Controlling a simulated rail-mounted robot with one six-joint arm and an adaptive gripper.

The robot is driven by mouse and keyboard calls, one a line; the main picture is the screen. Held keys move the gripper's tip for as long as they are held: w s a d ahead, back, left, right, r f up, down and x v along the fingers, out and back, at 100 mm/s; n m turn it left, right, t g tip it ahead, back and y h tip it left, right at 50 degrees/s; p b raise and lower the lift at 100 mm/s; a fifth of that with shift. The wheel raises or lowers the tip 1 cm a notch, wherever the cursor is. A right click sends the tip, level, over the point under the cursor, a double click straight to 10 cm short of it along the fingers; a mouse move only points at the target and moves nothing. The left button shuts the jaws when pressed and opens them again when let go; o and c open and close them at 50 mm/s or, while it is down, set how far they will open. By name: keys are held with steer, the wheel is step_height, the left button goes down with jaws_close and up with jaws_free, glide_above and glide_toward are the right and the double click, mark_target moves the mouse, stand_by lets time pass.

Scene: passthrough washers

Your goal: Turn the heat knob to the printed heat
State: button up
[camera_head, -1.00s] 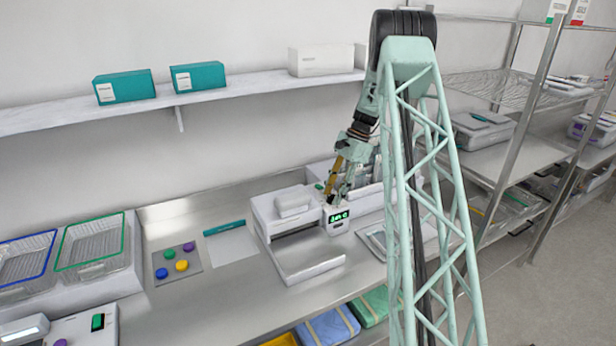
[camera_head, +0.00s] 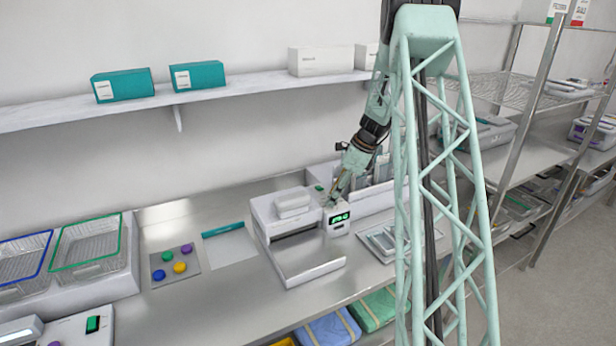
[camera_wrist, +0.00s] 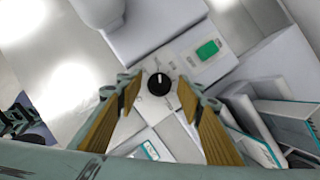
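The heat knob (camera_wrist: 159,84) is a small black dial with a white pointer line, on the pale top of a small control unit (camera_head: 338,228). Small printed marks surround it, too small to read. The unit's front has a lit green display (camera_head: 339,218). In the wrist view my gripper (camera_wrist: 160,98) is open, with its wood-coloured pads on either side of the knob and apart from it. In the head view my gripper (camera_head: 333,198) is just above the unit, and the knob is hidden there. A green switch (camera_wrist: 208,50) sits beside the knob.
A white machine with a metal tray (camera_head: 308,262) stands left of the unit. A rack with upright pouches (camera_head: 378,172) stands close behind and right. Flat trays (camera_head: 382,242) lie to the right.

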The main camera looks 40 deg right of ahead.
steer(key=shift+a+m+t+h+b, duration=0.1)
steer(key=shift+m+t+h+b, duration=0.25)
steer(key=shift+m, duration=0.85)
steer(key=shift+r, duration=0.25)
steer(key=v, duration=1.4)
steer(key=s+a+r+n+b, duration=0.1)
steer(key=a+r+n+b, duration=0.1)
steer(key=a, duration=0.5)
steer(key=s+a+r+n+b, duration=0.1)
steer(key=s+a+r+n, duration=0.1)
steer(key=a, duration=0.5)
steer(key=s+a+r+n+b, duration=0.2)
steer(key=a+n, duration=0.3)
steer(key=a, duration=0.3)
steer(key=shift+b+v, duration=0.35)
steer(key=shift+v, duration=0.45)
steer(key=shift+a+h, duration=0.15)
steer(key=shift+h, duration=0.1)
